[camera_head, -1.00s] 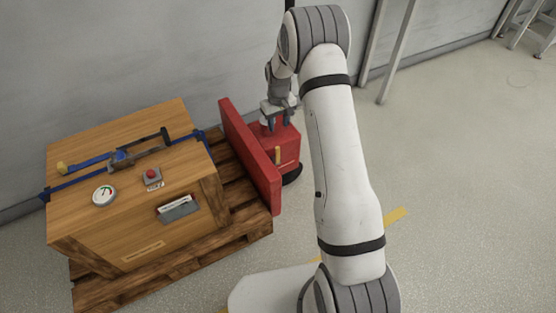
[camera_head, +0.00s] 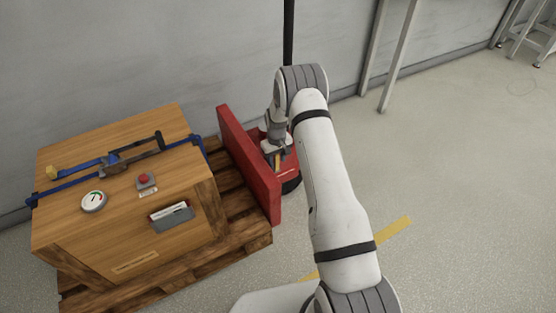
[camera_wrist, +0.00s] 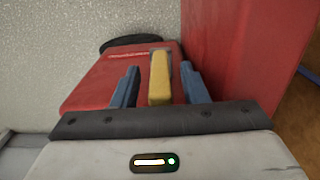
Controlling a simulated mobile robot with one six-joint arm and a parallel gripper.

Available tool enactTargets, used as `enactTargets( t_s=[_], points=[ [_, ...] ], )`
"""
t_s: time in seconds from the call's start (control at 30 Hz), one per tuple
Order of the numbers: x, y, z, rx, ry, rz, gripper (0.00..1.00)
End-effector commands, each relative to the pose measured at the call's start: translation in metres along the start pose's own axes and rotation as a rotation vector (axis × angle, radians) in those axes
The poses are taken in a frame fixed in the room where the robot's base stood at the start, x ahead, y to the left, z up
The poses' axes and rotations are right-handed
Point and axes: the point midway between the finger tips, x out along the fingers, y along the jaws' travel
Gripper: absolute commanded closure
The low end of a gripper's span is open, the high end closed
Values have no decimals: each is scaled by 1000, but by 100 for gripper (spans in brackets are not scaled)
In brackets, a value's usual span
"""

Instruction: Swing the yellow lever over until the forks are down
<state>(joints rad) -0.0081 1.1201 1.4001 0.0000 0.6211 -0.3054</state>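The yellow lever (camera_wrist: 160,78) stands on the red truck body (camera_wrist: 95,78) in the wrist view. In the head view the lever (camera_head: 277,161) is a small yellow strip just below my gripper. My gripper (camera_wrist: 159,86) is open, with one blue finger on each side of the lever and a gap on both sides. In the head view my gripper (camera_head: 276,152) is over the truck body (camera_head: 290,170), which my arm partly covers. The forks are hidden from view by the pallet (camera_head: 243,208) and the red upright plate (camera_head: 250,165).
A wooden crate (camera_head: 105,215) with a gauge (camera_head: 94,201), a red button (camera_head: 146,180) and a blue strap tool (camera_head: 130,156) sits on the pallet. The red plate stands close beside my gripper. A wall is behind; open floor (camera_head: 450,180) lies to the right.

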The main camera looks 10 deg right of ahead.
Motion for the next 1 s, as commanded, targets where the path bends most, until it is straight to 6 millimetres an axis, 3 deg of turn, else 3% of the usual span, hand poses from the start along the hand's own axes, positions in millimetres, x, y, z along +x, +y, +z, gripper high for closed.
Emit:
enactTargets(
  t_s=[0.23, 0.7, 0.97, 1.0],
  points=[
    [0, 0, 0, 0, 0, 0, 62],
    [0, 0, 0, -1, 0, 0, 100],
    [0, 0, 0, -1, 0, 0, 100],
    [0, 8, 3, 3, 0, 0, 100]
  ],
)
